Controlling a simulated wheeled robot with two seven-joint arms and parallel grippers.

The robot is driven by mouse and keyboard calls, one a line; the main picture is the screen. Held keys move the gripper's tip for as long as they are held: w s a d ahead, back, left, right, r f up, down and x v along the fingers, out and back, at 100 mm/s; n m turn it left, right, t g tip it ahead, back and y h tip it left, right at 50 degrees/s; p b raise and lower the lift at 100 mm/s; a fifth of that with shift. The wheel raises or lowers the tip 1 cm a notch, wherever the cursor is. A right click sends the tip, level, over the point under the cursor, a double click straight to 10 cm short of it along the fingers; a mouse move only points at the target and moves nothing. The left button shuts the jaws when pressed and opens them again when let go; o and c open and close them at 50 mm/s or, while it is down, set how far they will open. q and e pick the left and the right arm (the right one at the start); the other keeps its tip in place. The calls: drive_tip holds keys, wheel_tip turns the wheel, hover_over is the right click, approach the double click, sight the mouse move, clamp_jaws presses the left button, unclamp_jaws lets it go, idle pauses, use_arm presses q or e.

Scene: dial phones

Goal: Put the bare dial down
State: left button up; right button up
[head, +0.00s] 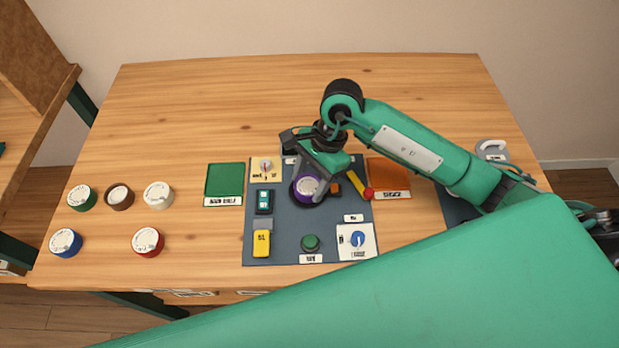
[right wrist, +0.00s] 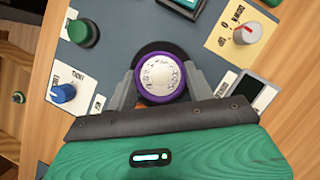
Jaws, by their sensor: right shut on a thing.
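A purple-rimmed dial (head: 306,187) with a white numbered top is over the dark grey-blue panel (head: 284,224). In the right wrist view the dial (right wrist: 160,75) sits between the two grey fingers, in front of a wider black round base (right wrist: 157,48). My right gripper (head: 313,183) comes down from above and is shut on the dial's sides. The gripper also shows in the right wrist view (right wrist: 161,84). I cannot tell whether the dial touches the black base. My left gripper is not in view.
Loose dials stand on the table at left: green (head: 82,197), brown (head: 120,196), white (head: 158,195), blue (head: 65,242), red (head: 148,242). A green pad (head: 225,180) and an orange pad (head: 388,175) flank the panel. Knobs and switches surround the dial. The table's back is clear.

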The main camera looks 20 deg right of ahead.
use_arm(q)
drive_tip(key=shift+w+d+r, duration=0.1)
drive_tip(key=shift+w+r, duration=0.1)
use_arm(e)
drive_tip(key=shift+f, duration=0.1)
drive_tip(key=o, duration=1)
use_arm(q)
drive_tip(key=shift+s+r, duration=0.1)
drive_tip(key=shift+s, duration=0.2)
use_arm(e)
drive_tip(key=shift+r, duration=0.2)
drive_tip(key=shift+r+p, duration=0.15)
drive_tip(key=shift+p, duration=0.2)
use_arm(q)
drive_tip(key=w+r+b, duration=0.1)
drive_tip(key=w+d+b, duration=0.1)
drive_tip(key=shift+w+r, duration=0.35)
use_arm(e)
drive_tip(key=v, duration=1.1)
drive_tip(key=shift+d+r, duration=0.2)
drive_tip(key=shift+r, duration=0.15)
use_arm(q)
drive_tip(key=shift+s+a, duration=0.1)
